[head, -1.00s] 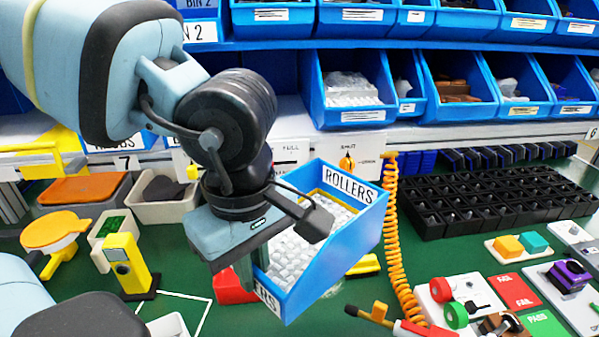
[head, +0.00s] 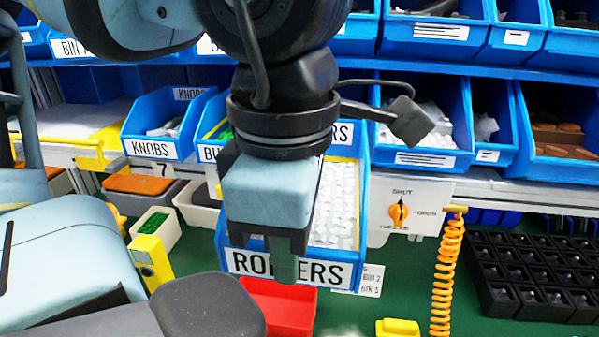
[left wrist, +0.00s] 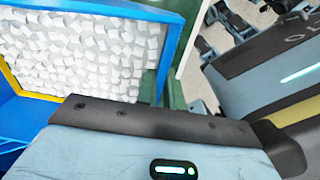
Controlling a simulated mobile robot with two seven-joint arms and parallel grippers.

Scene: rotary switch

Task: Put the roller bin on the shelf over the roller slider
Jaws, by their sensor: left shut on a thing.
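The blue roller bin (head: 363,200), full of small white rollers, is in my left gripper (head: 287,255). The fingers clasp its front wall over the ROLLERS label, and the arm hides much of the bin. In the left wrist view the bin's blue rim (left wrist: 177,32) and white rollers show beside the gripper. The bin is held in front of the lower shelf (head: 470,185), with its label facing me. I cannot tell whether it touches the shelf. The roller slider is not clearly identifiable. My right gripper is not in view.
A knobs bin (head: 150,135) stands on the shelf at left. An orange rotary switch (head: 398,212) is right of the roller bin. A red tray (head: 282,305) lies below it. An orange coiled hose (head: 447,270) and black grid tray (head: 535,280) are at right.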

